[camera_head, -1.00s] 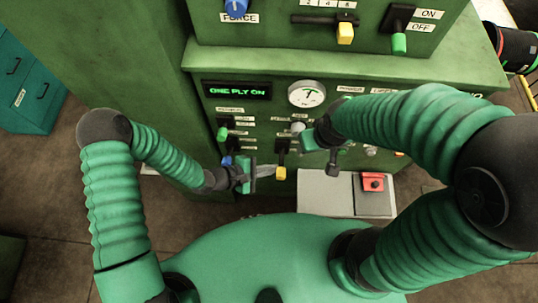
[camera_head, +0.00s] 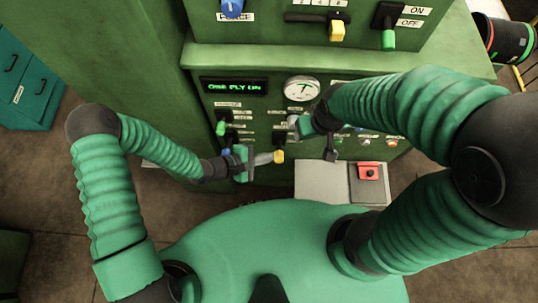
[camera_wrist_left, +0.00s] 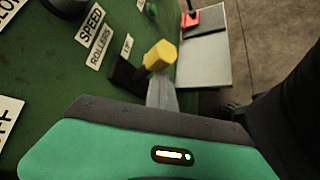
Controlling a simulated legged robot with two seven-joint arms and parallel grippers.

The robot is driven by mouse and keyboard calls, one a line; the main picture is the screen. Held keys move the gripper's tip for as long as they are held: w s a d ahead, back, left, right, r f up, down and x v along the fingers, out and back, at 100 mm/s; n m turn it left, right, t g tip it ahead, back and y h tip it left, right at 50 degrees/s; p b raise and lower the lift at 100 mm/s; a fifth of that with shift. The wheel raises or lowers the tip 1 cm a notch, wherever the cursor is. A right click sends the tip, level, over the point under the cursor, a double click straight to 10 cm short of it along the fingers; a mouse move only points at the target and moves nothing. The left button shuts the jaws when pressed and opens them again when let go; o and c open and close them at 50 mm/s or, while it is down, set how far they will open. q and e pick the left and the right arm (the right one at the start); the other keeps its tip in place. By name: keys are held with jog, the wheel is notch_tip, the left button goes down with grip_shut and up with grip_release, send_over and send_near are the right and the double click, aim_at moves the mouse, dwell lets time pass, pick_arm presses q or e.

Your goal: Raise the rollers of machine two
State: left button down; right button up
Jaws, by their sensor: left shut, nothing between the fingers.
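The green machine (camera_head: 150,60) has a lower panel with a row of switches and a lit display reading "ONE PLY ON" (camera_head: 233,87). A yellow-tipped lever (camera_head: 279,156) sticks out low on that panel. In the left wrist view the yellow tip (camera_wrist_left: 160,57) stands beside labels, one reading "ROLLERS" (camera_wrist_left: 101,47). My left gripper (camera_head: 264,159) is shut and empty, its fingertips at the lever's tip, seemingly just under it; contact is unclear. My right gripper (camera_head: 330,152) hangs before the panel, right of the lever; its jaws are too small to read.
An upper panel carries another yellow lever (camera_head: 337,31) and a green on/off lever (camera_head: 388,39). A teal cabinet (camera_head: 35,90) stands at the left, with bare floor between.

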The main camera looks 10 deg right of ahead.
pick_arm(q)
jog(key=shift+r, duration=0.1)
jog(key=p+v, duration=0.1)
jog(key=v, duration=1.5)
jog(key=shift+a+p, duration=0.25)
jog(key=shift+p, duration=0.05)
jog(key=shift+r, duration=0.1)
